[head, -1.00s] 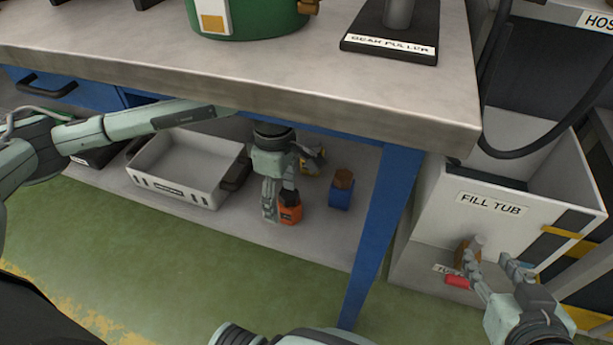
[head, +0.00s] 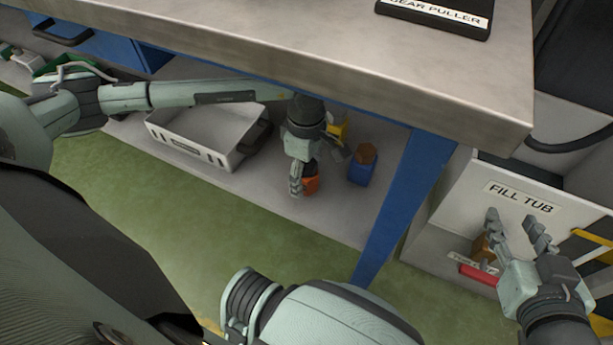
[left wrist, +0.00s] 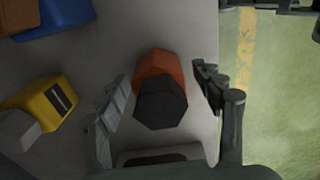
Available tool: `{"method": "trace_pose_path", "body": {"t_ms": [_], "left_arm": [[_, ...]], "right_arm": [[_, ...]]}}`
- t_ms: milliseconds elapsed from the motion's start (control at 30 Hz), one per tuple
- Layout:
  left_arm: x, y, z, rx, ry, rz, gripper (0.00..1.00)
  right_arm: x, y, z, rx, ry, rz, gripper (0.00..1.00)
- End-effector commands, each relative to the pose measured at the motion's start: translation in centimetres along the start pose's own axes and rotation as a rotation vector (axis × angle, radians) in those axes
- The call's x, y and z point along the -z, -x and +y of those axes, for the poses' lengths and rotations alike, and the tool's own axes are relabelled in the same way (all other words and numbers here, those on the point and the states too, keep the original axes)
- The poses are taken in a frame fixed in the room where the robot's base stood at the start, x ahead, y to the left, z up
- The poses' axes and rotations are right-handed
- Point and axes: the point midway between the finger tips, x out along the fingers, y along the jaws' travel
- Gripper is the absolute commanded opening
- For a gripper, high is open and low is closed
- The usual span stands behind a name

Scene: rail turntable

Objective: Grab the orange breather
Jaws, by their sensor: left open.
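The orange breather (head: 311,184), with a dark hexagonal cap, stands on the low shelf under the workbench. My left gripper (head: 304,178) reaches down over it from above and partly hides it. In the left wrist view the breather (left wrist: 160,66) lies between the two open fingers of my left gripper (left wrist: 160,82), with a gap visible on the right side. My right gripper (head: 517,228) is at the right in front of the fill tub, its fingers apart, with nothing seen held between them.
A blue bottle-like item (head: 361,168) with a brown cap and a yellow item (head: 337,128) stand near the breather. A white tray (head: 178,146) is to the left. The blue table leg (head: 402,205) is to the right.

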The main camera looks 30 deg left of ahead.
Motion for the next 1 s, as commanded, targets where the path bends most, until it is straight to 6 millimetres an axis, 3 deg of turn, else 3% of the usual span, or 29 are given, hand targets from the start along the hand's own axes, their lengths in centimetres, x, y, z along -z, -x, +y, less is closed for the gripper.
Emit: {"method": "trace_pose_path", "body": {"t_ms": [200,667,1000], "left_arm": [[0.03,-0.11,0.01,0.0,0.0,0.0,0.66],[0.03,-0.08,0.01,0.0,0.0,0.0,0.09],[0.01,0.31,0.07,-0.002,0.0,-0.001,0.09]], "right_arm": [[0.12,0.01,-0.04,0.001,-0.001,0.005,0.4],[0.08,0.01,-0.03,0.001,-0.001,0.003,0.4],[0.06,0.02,0.01,0.0,-0.001,0.0,0.4]]}}
